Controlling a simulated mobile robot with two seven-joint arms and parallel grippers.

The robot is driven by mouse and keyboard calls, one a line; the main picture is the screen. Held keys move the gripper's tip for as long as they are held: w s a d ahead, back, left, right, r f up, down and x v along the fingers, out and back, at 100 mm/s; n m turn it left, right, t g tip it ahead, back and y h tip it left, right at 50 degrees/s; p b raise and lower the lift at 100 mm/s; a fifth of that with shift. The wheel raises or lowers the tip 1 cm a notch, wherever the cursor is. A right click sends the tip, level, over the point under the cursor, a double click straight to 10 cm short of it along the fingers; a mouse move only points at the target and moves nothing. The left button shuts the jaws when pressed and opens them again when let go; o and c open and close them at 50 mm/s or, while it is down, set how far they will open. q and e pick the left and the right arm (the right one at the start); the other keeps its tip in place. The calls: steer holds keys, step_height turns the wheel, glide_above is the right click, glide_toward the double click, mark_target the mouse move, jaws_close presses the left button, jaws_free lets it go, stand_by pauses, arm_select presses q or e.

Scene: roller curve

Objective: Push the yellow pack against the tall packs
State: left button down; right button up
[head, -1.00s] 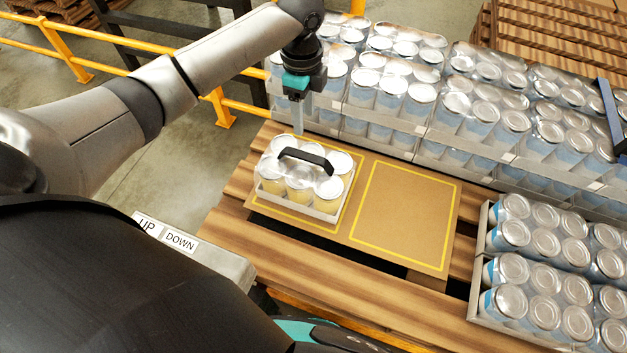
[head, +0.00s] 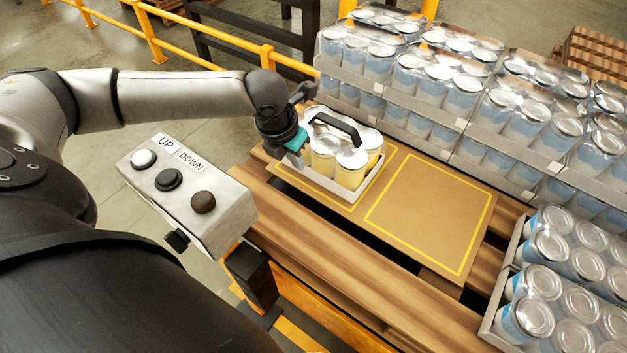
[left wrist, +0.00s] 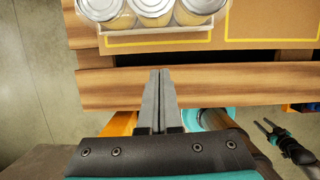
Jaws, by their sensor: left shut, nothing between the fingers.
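The yellow pack (head: 349,172) is a tray of several cans with yellow lower parts, clear wrap and a black handle. It stands upright on the left marked area of the brown board (head: 428,211). The tall packs (head: 446,94) stand in a row behind the board, blue and white cans in grey trays. My left gripper (head: 303,160) is at the pack's left near side in the head view, its fingers partly hidden. In the left wrist view its shut, empty fingers (left wrist: 160,78) lie just short of the pack (left wrist: 155,14), with a gap showing.
Lower can trays (head: 549,297) stand at the right of the wooden pallet (head: 350,265). A grey box with UP and DOWN buttons (head: 232,208) stands at the pallet's near left. Yellow rails (head: 205,42) run behind. The right marked area is empty.

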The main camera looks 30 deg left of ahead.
arm_select(q)
steer(key=b, duration=0.3)
glide_toward(318, 177)
steer(key=f, duration=0.1)
steer(key=s+f, duration=0.1)
steer(key=f, duration=0.1)
steer(key=s+f, duration=0.1)
steer(key=f, duration=0.1)
steer(key=shift+s+a+f, duration=0.1)
steer(key=shift+s+f, duration=0.1)
steer(key=shift+s, duration=0.05)
steer(key=shift+w+r, duration=0.15)
steer(key=shift+w, duration=1.85)
arm_select(e)
steer(key=shift+a+f, duration=0.15)
steer(key=shift+f, duration=0.6)
steer(key=shift+a+f, duration=0.1)
steer(key=shift+f, duration=0.65)
